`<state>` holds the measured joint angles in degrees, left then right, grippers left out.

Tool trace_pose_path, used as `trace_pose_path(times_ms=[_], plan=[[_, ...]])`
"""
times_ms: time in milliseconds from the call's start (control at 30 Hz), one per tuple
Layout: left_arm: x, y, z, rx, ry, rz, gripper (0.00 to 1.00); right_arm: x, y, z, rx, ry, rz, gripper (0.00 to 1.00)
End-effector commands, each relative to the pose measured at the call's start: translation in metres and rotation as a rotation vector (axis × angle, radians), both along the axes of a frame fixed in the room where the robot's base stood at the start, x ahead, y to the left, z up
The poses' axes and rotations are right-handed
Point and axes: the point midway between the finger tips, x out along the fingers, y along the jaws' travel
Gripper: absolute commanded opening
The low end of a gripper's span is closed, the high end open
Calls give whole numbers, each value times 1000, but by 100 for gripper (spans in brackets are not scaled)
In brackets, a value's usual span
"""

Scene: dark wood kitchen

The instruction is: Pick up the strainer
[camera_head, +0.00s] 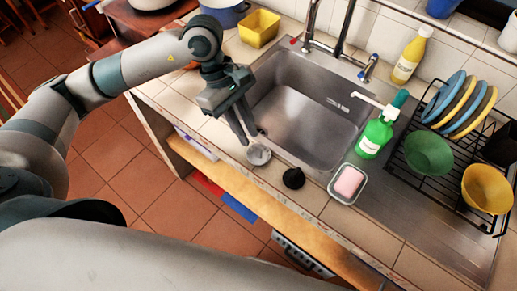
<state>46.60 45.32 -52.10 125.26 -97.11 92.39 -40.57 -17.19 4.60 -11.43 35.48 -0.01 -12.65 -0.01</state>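The strainer (258,154) looks like a small round grey metal cup on the tiled counter at the front edge of the sink (310,110). My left gripper (248,138) points down just behind and above it, at the sink's front left corner. Its two fingers stand apart with nothing seen between them. The fingertips are close to the strainer, but I cannot tell whether they touch it. My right gripper is not in view.
A black stopper-like piece (293,179) and a pink soap in a dish (348,184) sit right of the strainer. A green soap bottle (375,136) and a dish rack (440,150) stand further right. A yellow container (259,28) is behind my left gripper.

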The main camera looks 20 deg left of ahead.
Motion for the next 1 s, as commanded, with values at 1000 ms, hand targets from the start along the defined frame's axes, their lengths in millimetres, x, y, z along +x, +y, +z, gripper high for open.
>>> trace_pose_path(times_ms=[1000], plan=[[-9,-34,-43,-1,2,-1,17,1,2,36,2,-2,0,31]])
